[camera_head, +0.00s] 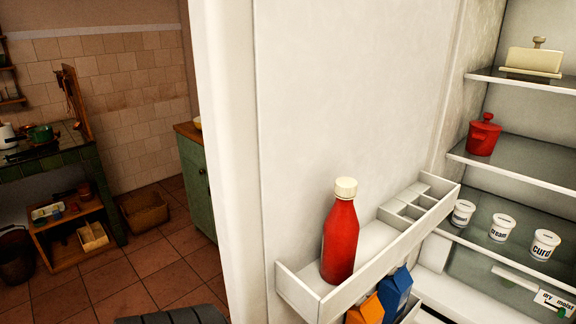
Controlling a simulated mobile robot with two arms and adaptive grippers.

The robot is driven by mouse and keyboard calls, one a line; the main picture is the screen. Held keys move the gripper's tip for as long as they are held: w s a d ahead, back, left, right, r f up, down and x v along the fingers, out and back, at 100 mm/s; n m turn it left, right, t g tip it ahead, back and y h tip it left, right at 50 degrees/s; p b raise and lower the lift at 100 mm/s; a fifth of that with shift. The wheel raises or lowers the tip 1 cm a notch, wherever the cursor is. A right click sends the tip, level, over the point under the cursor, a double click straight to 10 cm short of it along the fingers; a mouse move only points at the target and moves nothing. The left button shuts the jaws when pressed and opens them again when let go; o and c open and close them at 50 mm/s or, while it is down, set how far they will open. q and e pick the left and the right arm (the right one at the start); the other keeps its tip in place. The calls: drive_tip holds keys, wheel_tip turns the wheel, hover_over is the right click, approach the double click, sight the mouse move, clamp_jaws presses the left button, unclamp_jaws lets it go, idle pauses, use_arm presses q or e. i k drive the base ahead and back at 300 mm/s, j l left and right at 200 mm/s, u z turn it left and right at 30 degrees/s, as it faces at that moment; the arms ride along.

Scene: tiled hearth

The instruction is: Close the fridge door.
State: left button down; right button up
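The fridge door (340,95) stands open and fills the middle of the head view, its white inner face turned toward me. Its free edge (218,130) is on the left, and it meets the fridge body on the right. A white door shelf (345,300) holds a red bottle with a cream cap (341,235). An orange carton (366,310) and a blue carton (395,290) stand lower in the door. The open fridge interior (535,100) is at the right. The door's outer face is hidden. Neither gripper can be made out.
Fridge shelves hold a butter dish (532,60), a red pot (483,135) and several white tubs (502,228). Left of the door are a green cabinet (197,185), a tiled hearth (50,165), a wooden box (145,211) and clear tiled floor (150,265).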

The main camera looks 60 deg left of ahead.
sight(296, 98)
drive_tip(key=j, duration=0.75)
drive_tip(key=k+j, duration=0.15)
drive_tip(key=j, duration=1.4)
drive_tip(key=k, duration=0.05)
